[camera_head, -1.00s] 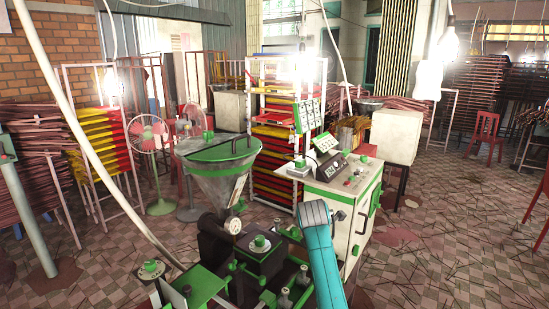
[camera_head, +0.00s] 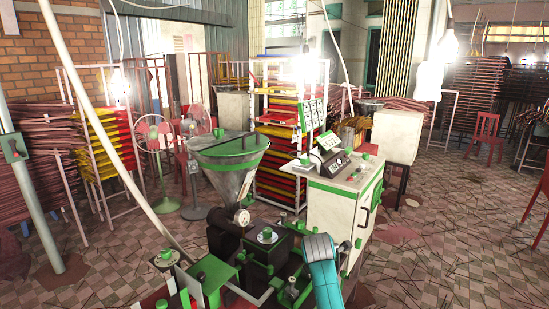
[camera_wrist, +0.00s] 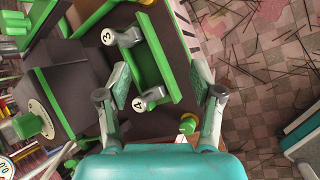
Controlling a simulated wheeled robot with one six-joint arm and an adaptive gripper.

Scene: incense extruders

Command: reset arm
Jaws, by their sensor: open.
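My gripper (camera_wrist: 160,82) shows in the wrist view with its two fingers spread apart, open, with no object seen held. Between and beyond the fingers are a green tray-like part (camera_wrist: 155,65) and two grey knobs marked 3 (camera_wrist: 108,38) and 4 (camera_wrist: 139,104) on the extruder machine. I cannot tell how far the fingertips are from them. In the head view my teal arm (camera_head: 322,268) rises at the bottom centre in front of the machine; the gripper itself cannot be made out there.
The extruder's steel funnel (camera_head: 230,172) stands left of my arm. A white control cabinet (camera_head: 335,212) stands close on the right. Two fans (camera_head: 153,135) and loaded racks (camera_head: 105,140) stand behind. Tiled floor at the right (camera_head: 450,230) is mostly open, with scattered sticks.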

